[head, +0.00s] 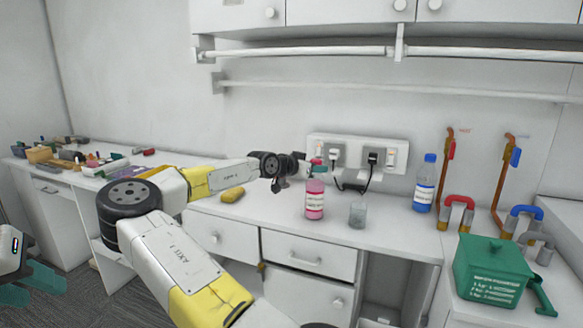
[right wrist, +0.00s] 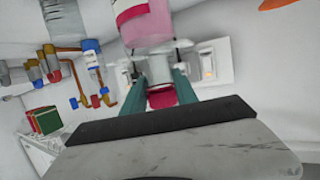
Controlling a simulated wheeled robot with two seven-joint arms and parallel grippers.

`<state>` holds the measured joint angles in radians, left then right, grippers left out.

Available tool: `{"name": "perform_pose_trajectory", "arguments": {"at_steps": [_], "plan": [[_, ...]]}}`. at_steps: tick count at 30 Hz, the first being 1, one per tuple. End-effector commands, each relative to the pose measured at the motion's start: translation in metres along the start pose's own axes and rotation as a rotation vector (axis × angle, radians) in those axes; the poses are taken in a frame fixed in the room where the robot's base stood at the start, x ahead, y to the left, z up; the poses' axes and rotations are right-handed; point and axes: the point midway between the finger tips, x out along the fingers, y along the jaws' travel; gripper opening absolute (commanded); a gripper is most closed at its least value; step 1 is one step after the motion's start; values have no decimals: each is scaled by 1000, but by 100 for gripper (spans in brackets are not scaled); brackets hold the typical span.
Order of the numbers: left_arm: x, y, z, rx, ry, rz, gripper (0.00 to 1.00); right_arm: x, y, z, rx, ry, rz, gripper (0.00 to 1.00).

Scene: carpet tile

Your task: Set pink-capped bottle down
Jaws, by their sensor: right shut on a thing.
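The pink-capped bottle (head: 315,201) is clear with pink liquid and a white label. It is upright at the counter in the head view; I cannot tell whether its base touches the surface. My right gripper (head: 312,170) is shut on its neck, just below the cap. In the right wrist view the pink cap (right wrist: 162,97) sits between the teal fingers (right wrist: 160,85), and the bottle body (right wrist: 145,22) runs out of the top edge. My left gripper (head: 36,278) is at the far left edge, partly cut off, with its teal fingers apart and empty.
A small clear bottle (head: 357,214) stands just right of the held one. A blue bottle (head: 424,184) stands further right, near pipes with red and blue handles. A green box (head: 490,270) is at the right. A yellow item (head: 232,195) lies on the counter to the left.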

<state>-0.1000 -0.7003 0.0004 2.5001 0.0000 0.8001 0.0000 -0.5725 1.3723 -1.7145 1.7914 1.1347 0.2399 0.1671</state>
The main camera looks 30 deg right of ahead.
Motion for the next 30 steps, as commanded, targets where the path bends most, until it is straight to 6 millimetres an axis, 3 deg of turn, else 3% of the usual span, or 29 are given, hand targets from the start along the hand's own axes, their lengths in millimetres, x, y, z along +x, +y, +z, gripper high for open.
{"name": "perform_pose_trajectory", "arguments": {"at_steps": [9, 10, 13, 30], "plan": [[0, 0, 0, 0, 0, 0, 36, 0, 0, 1, 1, 2, 0, 0], [0, 0, 0, 0, 0, 0, 36, 1, 0, 3, 1, -1, 1, 37], [0, 0, 0, 0, 0, 0, 36, 1, 0, 2, 1, -1, 1, 56], [0, 0, 0, 0, 0, 0, 36, 1, 2, -3, 3, 0, 1, 57]]}}
